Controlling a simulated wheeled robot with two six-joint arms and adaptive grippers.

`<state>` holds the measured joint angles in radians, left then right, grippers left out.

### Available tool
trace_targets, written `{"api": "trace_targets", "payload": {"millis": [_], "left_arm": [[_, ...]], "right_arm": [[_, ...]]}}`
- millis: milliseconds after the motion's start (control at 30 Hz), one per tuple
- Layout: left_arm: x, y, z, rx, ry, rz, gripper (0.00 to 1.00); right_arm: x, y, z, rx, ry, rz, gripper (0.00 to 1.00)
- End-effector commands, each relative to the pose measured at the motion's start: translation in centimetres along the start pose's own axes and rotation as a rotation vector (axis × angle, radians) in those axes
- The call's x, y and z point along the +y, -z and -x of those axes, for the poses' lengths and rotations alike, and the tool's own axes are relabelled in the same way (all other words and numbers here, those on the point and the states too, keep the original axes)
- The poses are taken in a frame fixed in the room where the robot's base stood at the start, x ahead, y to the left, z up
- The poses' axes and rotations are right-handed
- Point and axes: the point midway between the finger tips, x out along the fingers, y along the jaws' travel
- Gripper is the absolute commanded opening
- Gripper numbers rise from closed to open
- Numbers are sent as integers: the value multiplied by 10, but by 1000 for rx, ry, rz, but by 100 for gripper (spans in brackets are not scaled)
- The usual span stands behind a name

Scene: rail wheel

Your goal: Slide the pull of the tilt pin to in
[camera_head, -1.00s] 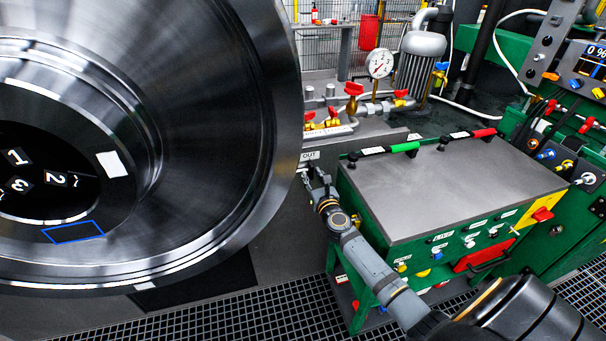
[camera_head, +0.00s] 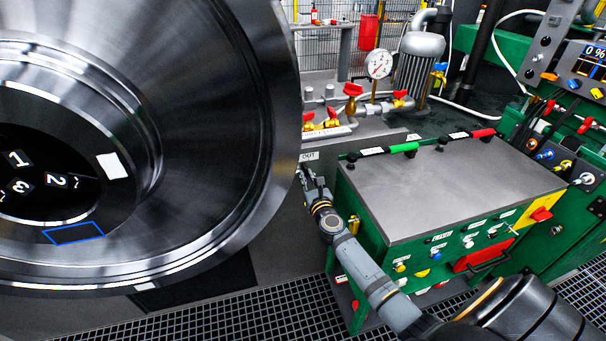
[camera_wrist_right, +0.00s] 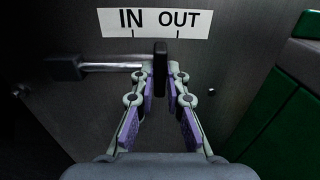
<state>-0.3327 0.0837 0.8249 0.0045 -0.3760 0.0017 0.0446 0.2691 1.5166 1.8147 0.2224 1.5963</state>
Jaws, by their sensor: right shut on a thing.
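The pull of the tilt pin is an upright black bar (camera_wrist_right: 160,68) at the end of a shiny metal rod (camera_wrist_right: 112,67) in the right wrist view. The rod runs left to a dark block (camera_wrist_right: 63,68). A white label (camera_wrist_right: 155,22) above reads IN on the left and OUT on the right, each with a tick. The pull stands between the two ticks. My right gripper (camera_wrist_right: 160,82) is shut on the pull, one finger on each side. In the head view my right gripper (camera_head: 307,178) is small, beside the wheel's right edge. My left gripper is not in view.
The large steel wheel (camera_head: 215,110) fills the left of the head view, close to my right gripper. A green cabinet with a grey top (camera_head: 450,185) stands just right of my right arm. A pressure gauge (camera_head: 379,64) and red-handled valves are behind.

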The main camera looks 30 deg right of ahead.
Motion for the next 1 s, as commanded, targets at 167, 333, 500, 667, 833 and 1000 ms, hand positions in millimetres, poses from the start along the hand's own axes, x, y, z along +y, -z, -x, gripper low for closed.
{"api": "trace_targets", "payload": {"millis": [167, 333, 500, 667, 833, 1000], "left_arm": [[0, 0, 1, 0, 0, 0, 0], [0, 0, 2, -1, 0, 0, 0], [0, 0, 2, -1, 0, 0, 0], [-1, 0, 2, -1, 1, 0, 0], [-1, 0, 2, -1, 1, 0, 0], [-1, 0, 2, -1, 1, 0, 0]], "right_arm": [[8, -6, -2, -10, -2, -2, 0], [15, -6, -2, -10, -2, -2, 0], [20, -6, -2, -10, -2, -1, 0], [21, -6, -2, -10, -2, -1, 0], [21, -6, -2, -11, -2, -1, 0], [23, -7, -2, -11, -2, -2, 0]]}}
